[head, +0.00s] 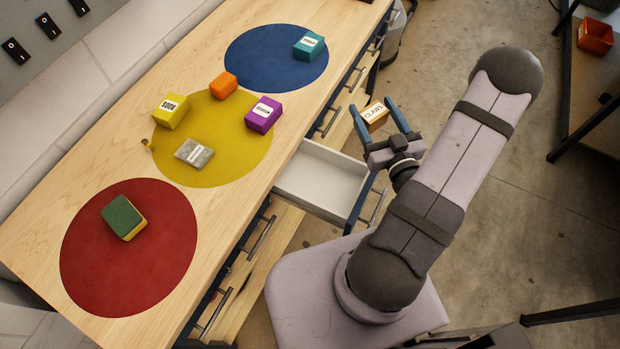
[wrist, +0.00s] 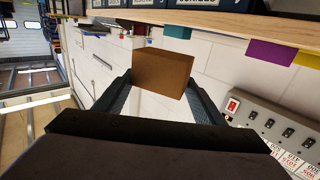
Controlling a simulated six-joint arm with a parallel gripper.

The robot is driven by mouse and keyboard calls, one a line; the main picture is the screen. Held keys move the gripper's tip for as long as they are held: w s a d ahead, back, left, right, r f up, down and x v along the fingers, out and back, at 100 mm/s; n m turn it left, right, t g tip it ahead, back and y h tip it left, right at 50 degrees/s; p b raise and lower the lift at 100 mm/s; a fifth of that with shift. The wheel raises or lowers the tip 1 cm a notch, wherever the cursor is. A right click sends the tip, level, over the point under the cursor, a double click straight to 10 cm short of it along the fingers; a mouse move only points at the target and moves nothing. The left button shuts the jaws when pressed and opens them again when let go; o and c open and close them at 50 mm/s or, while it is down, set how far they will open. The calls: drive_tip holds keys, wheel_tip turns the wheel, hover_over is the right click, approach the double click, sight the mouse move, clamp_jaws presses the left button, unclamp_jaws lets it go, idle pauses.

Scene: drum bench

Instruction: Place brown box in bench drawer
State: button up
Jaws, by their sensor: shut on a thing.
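The brown box (head: 376,115) has a white label reading "CLAWS" and is held between the blue fingers of my gripper (head: 374,118). In the wrist view the brown box (wrist: 163,74) shows between the two dark fingertips of my gripper (wrist: 168,90). My gripper holds it in the air off the bench's right side, beyond the open drawer in the head view. The bench drawer (head: 322,180) is pulled out, with a white inside that looks empty. The box is apart from the drawer.
The wooden bench (head: 60,215) carries a blue circle (head: 262,65), a yellow circle (head: 228,160) and a red circle (head: 100,265). Several items stand there: a teal box (head: 308,45), a purple box (head: 264,115), a yellow box (head: 171,111), an orange block (head: 223,84) and a sponge (head: 124,217). Other drawers look shut.

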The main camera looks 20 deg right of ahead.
drive_tip(key=s+a+r+n+g+y, duration=0.2)
drive_tip(key=a+n+y, duration=0.3)
drive_tip(key=a+y, duration=0.45)
wheel_tip(320, 180, down, 10)
drive_tip(key=a+h, duration=0.1)
drive_tip(key=a, duration=0.1)
drive_tip(key=shift+s+f, duration=0.15)
drive_tip(key=shift+s, duration=0.15)
drive_tip(key=shift+f, duration=0.15)
idle(0.4)
drive_tip(key=shift+f, duration=0.35)
drive_tip(key=shift+f+b, duration=0.1)
drive_tip(key=shift+b, duration=0.25)
drive_tip(key=o, duration=1.1)
